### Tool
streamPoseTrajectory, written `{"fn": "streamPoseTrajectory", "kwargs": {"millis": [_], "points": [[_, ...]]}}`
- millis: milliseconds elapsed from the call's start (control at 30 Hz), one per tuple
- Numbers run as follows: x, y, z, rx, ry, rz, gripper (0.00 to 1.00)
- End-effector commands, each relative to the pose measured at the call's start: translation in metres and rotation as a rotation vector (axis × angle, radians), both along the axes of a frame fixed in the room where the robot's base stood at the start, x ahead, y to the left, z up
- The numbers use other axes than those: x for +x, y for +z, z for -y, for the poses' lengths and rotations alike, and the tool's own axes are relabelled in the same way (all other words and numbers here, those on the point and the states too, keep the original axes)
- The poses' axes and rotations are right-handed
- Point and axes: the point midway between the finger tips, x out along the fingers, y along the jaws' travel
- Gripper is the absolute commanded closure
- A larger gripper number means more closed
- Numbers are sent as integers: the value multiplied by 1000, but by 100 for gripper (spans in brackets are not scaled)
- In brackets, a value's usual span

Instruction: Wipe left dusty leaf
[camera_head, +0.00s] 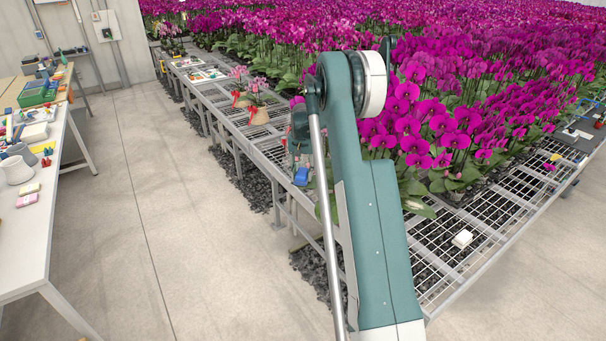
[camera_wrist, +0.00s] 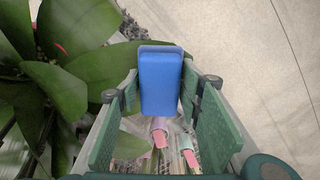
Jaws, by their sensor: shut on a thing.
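A blue block, like a sponge or pad (camera_wrist: 160,95), sits between the fingers of my gripper (camera_wrist: 162,92) in the wrist view, and the fingers are shut on it. The blue block also shows low beside the bench edge in the head view (camera_head: 301,176), where my arm hides part of my gripper (camera_head: 300,138). In the wrist view, broad green orchid leaves (camera_wrist: 58,90) lie left of the block. Another big leaf (camera_wrist: 85,28) reaches toward its upper left; I cannot tell whether it touches. I cannot make out dust on any leaf.
Below the block are sticks with pink ends (camera_wrist: 160,139). A mesh bench (camera_head: 440,235) carries dense magenta orchids (camera_head: 430,120) and a small white block (camera_head: 462,239). Potted plants with red bows (camera_head: 257,115) stand farther along. A work table (camera_head: 30,245) is at left; the floor between is clear.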

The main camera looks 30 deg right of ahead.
Motion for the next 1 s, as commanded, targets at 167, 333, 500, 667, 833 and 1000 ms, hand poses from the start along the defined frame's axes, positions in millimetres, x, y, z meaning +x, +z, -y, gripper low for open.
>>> {"fn": "streamPoseTrajectory", "kwargs": {"millis": [167,333,500,667,833,1000], "points": [[-9,-2,15,0,-2,0,75],[-16,-2,28,0,-1,0,75],[-16,26,28,0,0,0,75],[-16,39,28,0,0,0,75],[-16,54,28,0,0,0,75],[-16,69,28,0,0,0,75]]}}
